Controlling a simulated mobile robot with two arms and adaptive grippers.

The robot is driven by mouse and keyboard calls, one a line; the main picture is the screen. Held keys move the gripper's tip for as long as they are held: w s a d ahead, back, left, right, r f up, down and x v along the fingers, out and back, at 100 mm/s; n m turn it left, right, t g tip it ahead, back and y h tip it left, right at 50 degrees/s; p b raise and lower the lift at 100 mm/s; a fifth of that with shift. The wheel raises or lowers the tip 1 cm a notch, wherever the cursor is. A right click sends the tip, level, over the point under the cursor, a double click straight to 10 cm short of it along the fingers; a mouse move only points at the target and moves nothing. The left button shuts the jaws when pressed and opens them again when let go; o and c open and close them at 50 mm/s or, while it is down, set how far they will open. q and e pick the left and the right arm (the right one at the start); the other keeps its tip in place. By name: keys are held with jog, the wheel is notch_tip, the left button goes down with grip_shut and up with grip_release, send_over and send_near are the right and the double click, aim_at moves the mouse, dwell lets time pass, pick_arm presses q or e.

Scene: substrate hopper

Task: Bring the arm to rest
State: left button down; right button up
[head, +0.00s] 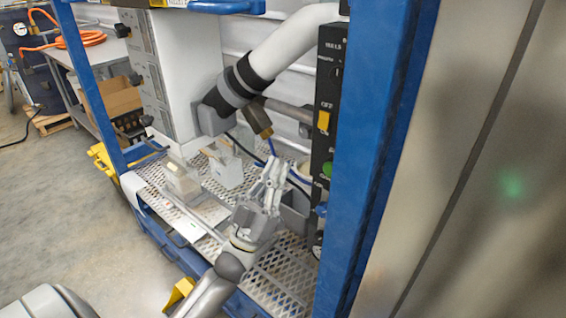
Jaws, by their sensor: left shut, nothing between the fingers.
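My left arm comes in from the bottom of the head view. Its gripper (275,168) is over the perforated metal shelf (279,283), inside the blue frame. The fingers point up and away from me, close together, with nothing visible between them. They are in front of a thin blue and dark line that hangs from the machine above; I cannot tell whether they touch it. My right gripper does not show.
A thick blue post (375,160) and a black control panel (326,120) stand close right of the gripper. A grey pipe (275,55) slants overhead. Small pale blocks (181,180) sit on the shelf to the left. Open concrete floor (55,220) lies left.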

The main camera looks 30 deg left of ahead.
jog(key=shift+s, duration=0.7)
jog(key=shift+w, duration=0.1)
